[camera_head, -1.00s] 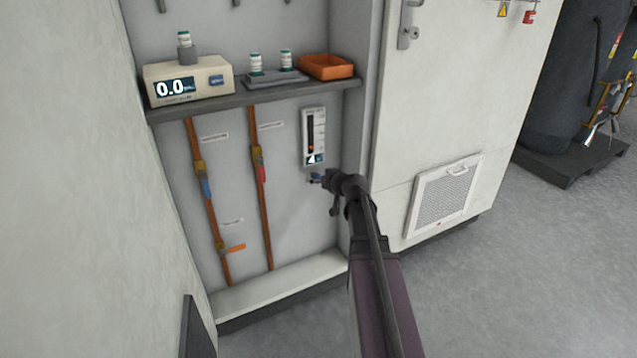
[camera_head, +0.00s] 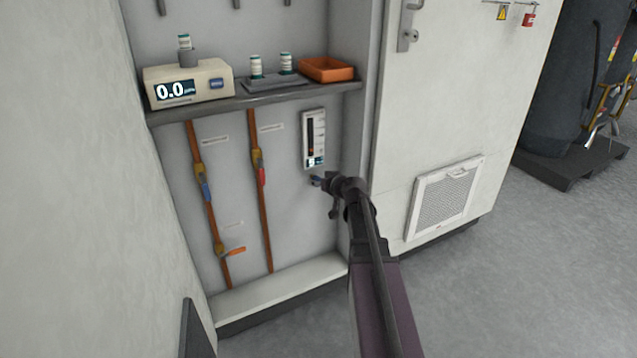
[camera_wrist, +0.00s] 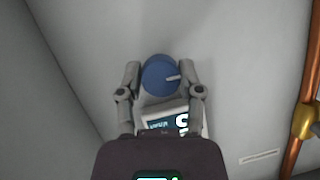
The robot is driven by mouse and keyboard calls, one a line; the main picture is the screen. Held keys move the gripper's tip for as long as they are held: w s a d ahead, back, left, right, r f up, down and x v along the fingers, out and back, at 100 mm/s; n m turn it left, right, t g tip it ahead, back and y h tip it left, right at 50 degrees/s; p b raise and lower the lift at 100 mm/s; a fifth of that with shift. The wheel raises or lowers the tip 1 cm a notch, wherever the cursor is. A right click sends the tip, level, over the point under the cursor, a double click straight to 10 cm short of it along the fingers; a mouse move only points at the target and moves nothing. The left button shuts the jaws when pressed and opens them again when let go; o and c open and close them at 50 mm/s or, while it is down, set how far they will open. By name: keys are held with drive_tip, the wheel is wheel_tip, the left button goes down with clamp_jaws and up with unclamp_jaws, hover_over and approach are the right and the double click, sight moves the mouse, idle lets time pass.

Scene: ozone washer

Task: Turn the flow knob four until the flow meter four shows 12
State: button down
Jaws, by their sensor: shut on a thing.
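The blue flow knob (camera_wrist: 160,76) sits between the two fingers of my gripper (camera_wrist: 160,78) in the wrist view, with its light pointer mark towards the right. My gripper is shut on the knob. In the head view my gripper (camera_head: 322,181) is at the knob, just below the flow meter (camera_head: 314,138), and mostly hides it. The flow meter is a white upright panel with a dark tube and a small display at its bottom. The display is too small to read in the head view. In the wrist view the display is partly covered and its number cannot be read for certain.
Copper pipes with valves (camera_head: 204,187) run down the wall to the left. Above, a shelf (camera_head: 245,101) holds a meter reading 0.0 (camera_head: 188,82), small vials and an orange tray (camera_head: 326,69). A white cabinet door (camera_head: 470,90) stands to the right.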

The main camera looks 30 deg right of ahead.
drive_tip(key=m+y+b, duration=0.1)
drive_tip(key=m, duration=0.1)
drive_tip(key=shift+w+f+m+y+b, duration=0.1)
drive_tip(key=shift+f+m+y+b, duration=0.05)
drive_tip(key=shift+m+y+b, duration=0.2)
drive_tip(key=m+t+y+b, duration=0.1)
drive_tip(key=m+y+b, duration=0.1)
drive_tip(key=m, duration=0.1)
drive_tip(key=shift+f, duration=0.1)
drive_tip(key=m+t+b, duration=0.1)
drive_tip(key=m+b, duration=0.1)
drive_tip(key=m+t+y+b, duration=0.1)
drive_tip(key=m, duration=0.2)
drive_tip(key=shift+y+b, duration=0.25)
drive_tip(key=shift+b, duration=0.15)
drive_tip(key=shift+m+t+b, duration=0.7)
drive_tip(key=shift+m+b, duration=0.35)
drive_tip(key=shift+m, duration=0.8)
drive_tip(key=shift+c, duration=1.3)
unclamp_jaws()
